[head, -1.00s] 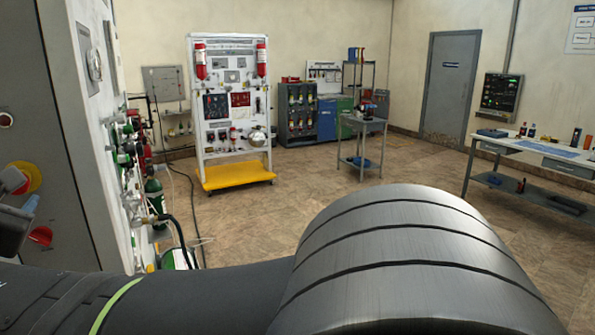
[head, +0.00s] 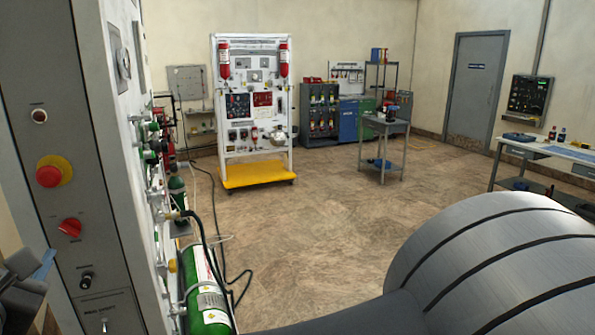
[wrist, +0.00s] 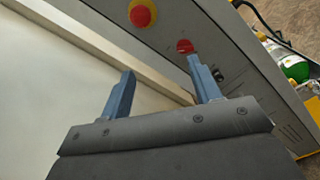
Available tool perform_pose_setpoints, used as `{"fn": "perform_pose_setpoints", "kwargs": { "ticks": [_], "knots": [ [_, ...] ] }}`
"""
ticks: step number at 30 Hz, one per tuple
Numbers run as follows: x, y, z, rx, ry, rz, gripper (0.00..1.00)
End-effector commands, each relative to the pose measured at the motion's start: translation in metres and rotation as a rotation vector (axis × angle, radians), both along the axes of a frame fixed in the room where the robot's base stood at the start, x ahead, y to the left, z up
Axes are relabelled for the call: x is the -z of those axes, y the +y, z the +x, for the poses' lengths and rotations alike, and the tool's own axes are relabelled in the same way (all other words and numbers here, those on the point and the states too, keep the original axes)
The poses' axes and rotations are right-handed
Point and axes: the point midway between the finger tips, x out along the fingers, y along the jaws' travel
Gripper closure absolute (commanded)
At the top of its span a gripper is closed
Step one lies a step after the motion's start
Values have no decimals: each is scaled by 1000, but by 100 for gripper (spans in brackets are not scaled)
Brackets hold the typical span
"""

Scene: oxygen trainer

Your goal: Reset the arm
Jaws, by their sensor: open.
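My gripper (wrist: 164,90) is open in the wrist view, with two blue fingers apart and nothing between them but a pale wall and a panel edge behind. In the head view a small part of my gripper shows at the lower left edge, with a blue finger (head: 44,264) near the grey side panel (head: 70,130). The panel carries a red mushroom button on a yellow base (head: 49,175), which also shows in the wrist view (wrist: 142,13), and a red knob (head: 70,228).
A green cylinder (head: 205,290) with hoses stands beside the panel's front. A white rack on a yellow base (head: 260,175) stands across the room, with a small cart (head: 383,150) and a workbench (head: 545,150) farther right. The middle floor is clear.

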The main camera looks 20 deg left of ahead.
Motion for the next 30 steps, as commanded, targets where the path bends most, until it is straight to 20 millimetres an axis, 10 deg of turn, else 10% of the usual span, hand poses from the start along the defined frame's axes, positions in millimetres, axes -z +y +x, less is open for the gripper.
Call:
{"fn": "perform_pose_setpoints", "kwargs": {
  "ticks": [12, 24, 30],
  "knots": [
    [60, 15, 19, -4, 68, 56, 43],
    [67, 16, 22, -6, 79, 66, 43],
    [66, 16, 22, -6, 79, 66, 7]
  ]
}}
